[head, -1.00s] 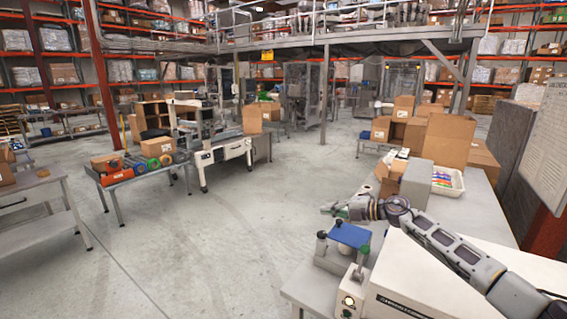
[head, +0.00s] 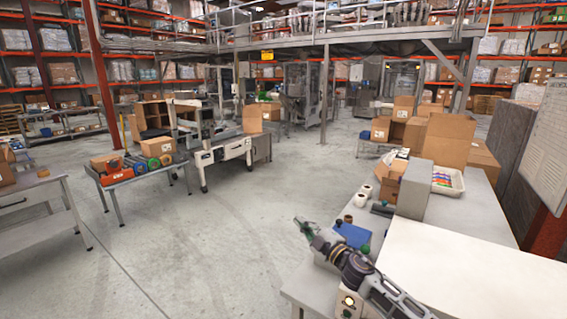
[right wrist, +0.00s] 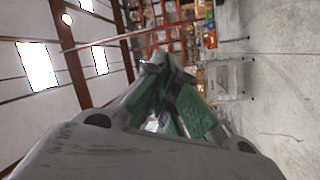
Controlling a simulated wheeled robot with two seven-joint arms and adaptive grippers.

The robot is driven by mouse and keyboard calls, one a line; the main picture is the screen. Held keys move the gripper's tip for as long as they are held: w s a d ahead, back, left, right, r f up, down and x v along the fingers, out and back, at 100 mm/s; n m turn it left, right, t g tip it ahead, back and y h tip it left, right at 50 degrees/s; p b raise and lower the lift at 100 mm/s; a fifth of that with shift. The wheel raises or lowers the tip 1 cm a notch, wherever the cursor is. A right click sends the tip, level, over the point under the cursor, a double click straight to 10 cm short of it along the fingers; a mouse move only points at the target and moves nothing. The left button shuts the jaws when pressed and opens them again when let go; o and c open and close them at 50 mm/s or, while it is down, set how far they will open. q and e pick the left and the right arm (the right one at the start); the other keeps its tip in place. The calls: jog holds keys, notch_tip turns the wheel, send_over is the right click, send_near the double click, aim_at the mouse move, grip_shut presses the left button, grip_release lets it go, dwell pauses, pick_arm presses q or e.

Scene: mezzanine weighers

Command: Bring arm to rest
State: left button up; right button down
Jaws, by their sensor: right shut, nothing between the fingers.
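My right gripper (head: 303,224) is at the lower middle of the head view, beside and above the left end of the near table. Its arm comes in from the bottom right, in front of a white machine housing (head: 470,275). The right wrist view shows the green-padded fingers (right wrist: 165,85) drawn together with nothing between them. The fingers point out over the open floor, away from the table's objects. My left gripper is in neither view.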

jog(key=s+d+f+m+g+h, duration=0.2)
jog(key=s+d+f+m+h, duration=0.35)
jog(key=s+f+m, duration=0.3)
jog(key=s+d+f+m+g+h, duration=0.2)
jog(key=s+d+f+m+h, duration=0.35)
jog(key=s+f+m, duration=0.35)
jog(key=s+d+f+g, duration=0.2)
jog(key=s+f+g, duration=0.15)
jog(key=s, duration=0.85)
jog(key=s+d+f+g, duration=0.25)
jog(key=s+g, duration=0.25)
jog(key=s, duration=0.6)
notch_tip(320, 180, down, 34)
jog(key=s, duration=0.3)
jog(key=s+d+f+g, duration=0.1)
jog(key=s+d+f, duration=0.1)
jog(key=s+f, duration=0.8)
jog(key=s+d+f+g+b, duration=0.1)
jog(key=s+d+f, duration=0.1)
jog(key=s+f, duration=0.8)
jog(key=shift+s+d+f+h+b, duration=0.15)
jog(key=shift+s+h+b, duration=0.2)
jog(key=shift+s, duration=0.6)
